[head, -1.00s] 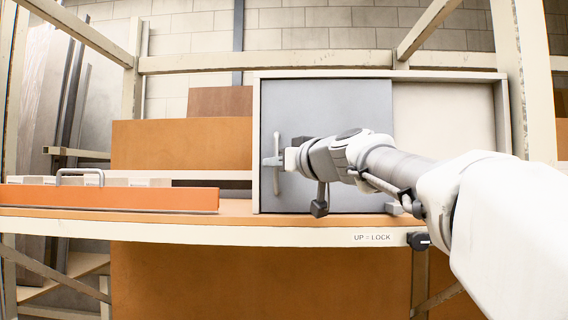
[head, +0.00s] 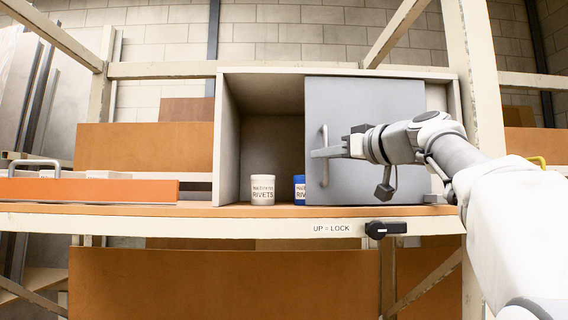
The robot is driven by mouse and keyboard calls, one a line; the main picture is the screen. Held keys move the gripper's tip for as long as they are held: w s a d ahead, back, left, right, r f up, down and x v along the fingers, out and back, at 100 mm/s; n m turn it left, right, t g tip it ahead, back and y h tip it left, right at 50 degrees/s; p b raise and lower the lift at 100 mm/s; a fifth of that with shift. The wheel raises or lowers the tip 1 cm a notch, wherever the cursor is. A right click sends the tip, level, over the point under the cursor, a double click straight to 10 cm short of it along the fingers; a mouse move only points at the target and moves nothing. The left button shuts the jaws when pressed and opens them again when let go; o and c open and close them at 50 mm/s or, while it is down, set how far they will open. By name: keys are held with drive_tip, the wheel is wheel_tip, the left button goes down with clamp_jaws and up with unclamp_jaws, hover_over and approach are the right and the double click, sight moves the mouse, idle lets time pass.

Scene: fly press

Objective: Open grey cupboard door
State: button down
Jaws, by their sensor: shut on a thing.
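The grey cupboard door (head: 375,105) is a sliding panel, and it stands at the right side of the cupboard (head: 228,140). The left part of the cupboard is open. My gripper (head: 324,152) is shut on the door's vertical bar handle (head: 324,175), near the panel's left edge. Inside the open part, a white tin labelled RIVETS (head: 263,190) stands on the cupboard floor. A blue tin (head: 299,189) stands to its right, partly hidden behind the door's edge.
A black rotary knob (head: 385,229) beside an "UP = LOCK" label (head: 332,228) is on the shelf's front edge below the door. An orange-fronted drawer (head: 95,190) with a metal handle is at the left. Frame posts (head: 478,90) stand close on the right.

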drive_tip(key=d, duration=0.5)
drive_tip(key=shift+s+d, duration=0.1)
drive_tip(key=shift+d, duration=0.3)
drive_tip(key=c, duration=1.2)
unclamp_jaws()
drive_tip(key=shift+o, duration=0.2)
drive_tip(key=b+v, duration=0.2)
drive_tip(key=v, duration=1.5)
drive_tip(key=shift+s, duration=0.2)
